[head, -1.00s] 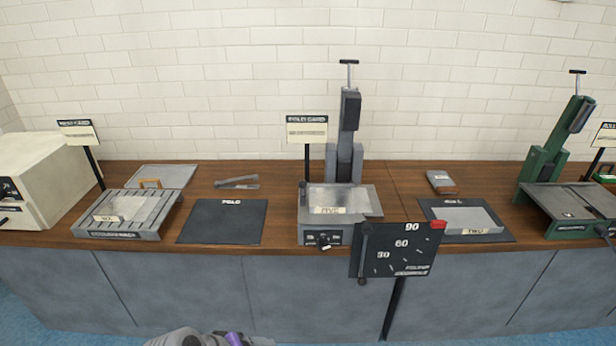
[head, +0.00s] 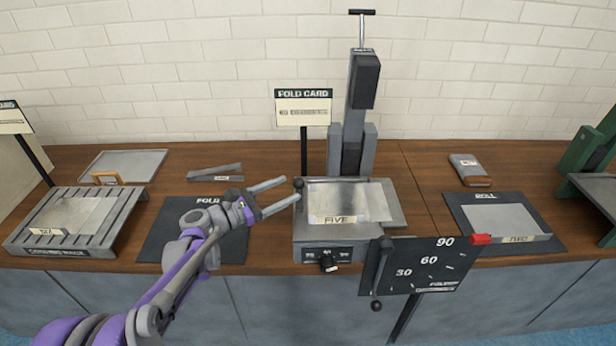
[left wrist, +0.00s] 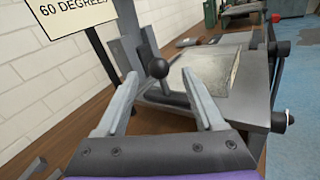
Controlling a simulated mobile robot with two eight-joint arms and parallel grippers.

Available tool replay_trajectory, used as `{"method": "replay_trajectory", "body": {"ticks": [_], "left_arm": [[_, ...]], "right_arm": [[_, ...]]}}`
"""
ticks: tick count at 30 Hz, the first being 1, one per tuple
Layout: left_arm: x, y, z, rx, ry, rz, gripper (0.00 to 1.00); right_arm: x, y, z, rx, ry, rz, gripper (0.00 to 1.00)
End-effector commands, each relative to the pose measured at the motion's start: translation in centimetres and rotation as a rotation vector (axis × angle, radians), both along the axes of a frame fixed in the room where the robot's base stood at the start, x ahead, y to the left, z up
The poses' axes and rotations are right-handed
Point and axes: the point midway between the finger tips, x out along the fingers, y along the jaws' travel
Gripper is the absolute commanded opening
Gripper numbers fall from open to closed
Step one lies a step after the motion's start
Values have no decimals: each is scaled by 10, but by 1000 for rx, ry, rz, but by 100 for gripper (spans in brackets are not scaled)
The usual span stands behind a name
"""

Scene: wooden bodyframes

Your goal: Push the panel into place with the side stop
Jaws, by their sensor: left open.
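The panel (head: 345,200), a pale metal sheet tagged FIVE, lies on the bed of the grey folding machine (head: 390,207). It also shows in the left wrist view (left wrist: 217,72). The side stop's black ball knob (head: 298,184) stands at the bed's left edge; in the left wrist view the knob (left wrist: 157,68) appears between my fingertips, on a dark bar. My left gripper (head: 290,191) is open, its fingers pointing right toward the knob. I cannot tell whether they touch it. The gap between panel and stop is unclear. My right gripper is not in view.
An angle dial plate (head: 425,265) with a red marker stands in front of the machine at right. A FOLD CARD sign (head: 303,106) rises behind. A slatted rack (head: 30,235) is at left, and a ROLL mat (head: 552,243) at right.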

Motion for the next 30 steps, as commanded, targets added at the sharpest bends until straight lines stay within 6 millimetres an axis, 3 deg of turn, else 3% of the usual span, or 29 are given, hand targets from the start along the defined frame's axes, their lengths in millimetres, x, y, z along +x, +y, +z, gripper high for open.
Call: {"method": "replay_trajectory", "body": {"ticks": [6, 12, 24, 25, 30], "left_arm": [[24, -37, 0, 2, -1, -3, 70], [39, -59, 0, 2, -1, -1, 70], [44, -66, 0, 3, -1, 0, 70], [44, -66, 0, 3, -1, 0, 68], [44, -66, 0, 3, -1, 0, 37]], "right_arm": [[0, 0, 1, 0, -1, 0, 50], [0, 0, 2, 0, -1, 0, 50], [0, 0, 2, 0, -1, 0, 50], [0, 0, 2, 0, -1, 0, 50], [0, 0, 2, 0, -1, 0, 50]]}}
